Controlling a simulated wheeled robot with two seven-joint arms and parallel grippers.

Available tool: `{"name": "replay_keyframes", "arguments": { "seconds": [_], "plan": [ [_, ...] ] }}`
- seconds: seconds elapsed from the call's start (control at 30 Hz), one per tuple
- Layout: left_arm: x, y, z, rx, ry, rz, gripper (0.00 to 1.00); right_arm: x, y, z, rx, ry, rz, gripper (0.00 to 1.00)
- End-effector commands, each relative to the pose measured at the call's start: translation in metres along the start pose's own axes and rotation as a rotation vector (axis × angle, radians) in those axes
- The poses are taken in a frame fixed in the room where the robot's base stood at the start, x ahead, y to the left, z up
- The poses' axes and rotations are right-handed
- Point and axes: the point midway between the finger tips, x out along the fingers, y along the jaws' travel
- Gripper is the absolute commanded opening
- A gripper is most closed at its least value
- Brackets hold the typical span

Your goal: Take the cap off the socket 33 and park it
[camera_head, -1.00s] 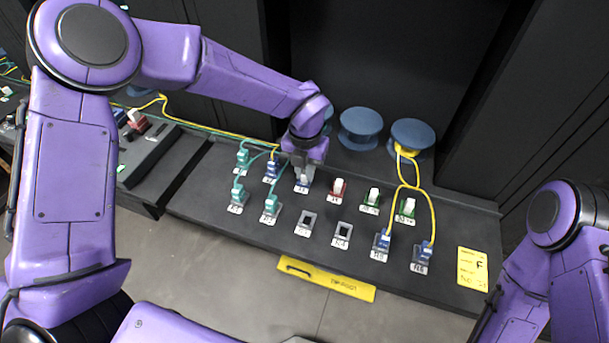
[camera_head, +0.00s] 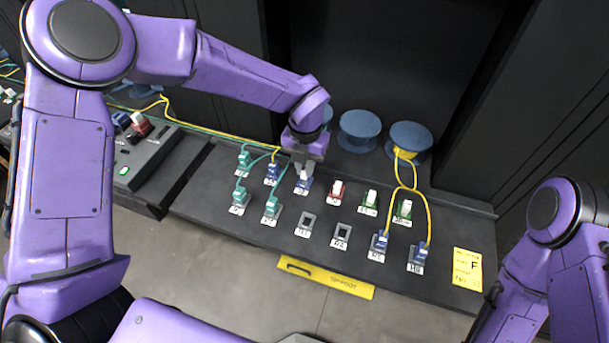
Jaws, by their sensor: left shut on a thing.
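My left gripper (camera_head: 304,170) is in the back row of sockets, pointing down, just above a blue socket (camera_head: 303,185). It is shut on a small pale cap, which its fingers mostly hide. I cannot tell whether the cap is fully clear of the socket. The number on the tag below this socket is too small to read. My right arm shows at the right edge, but its gripper is out of view.
Two empty square holders (camera_head: 305,223) (camera_head: 342,234) are in the front row. Teal plugs (camera_head: 272,207) with cables stand left. Yellow-cabled blue plugs (camera_head: 379,244) stand front right. Blue spools (camera_head: 359,129) are behind.

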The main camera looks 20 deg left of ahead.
Motion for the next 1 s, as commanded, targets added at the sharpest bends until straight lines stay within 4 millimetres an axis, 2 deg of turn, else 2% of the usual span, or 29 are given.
{"name": "replay_keyframes", "arguments": {
  "seconds": [0.73,1.0],
  "plan": [
    [-0.032,0.0,0.0,0.0,0.0,0.0,0.0,-0.023,0.002,-0.01,0.0,0.0,0.0,0.43],
    [-0.033,0.0,0.0,0.0,0.0,0.0,0.0,-0.024,0.002,-0.01,0.0,0.0,0.0,0.43]
  ]
}}
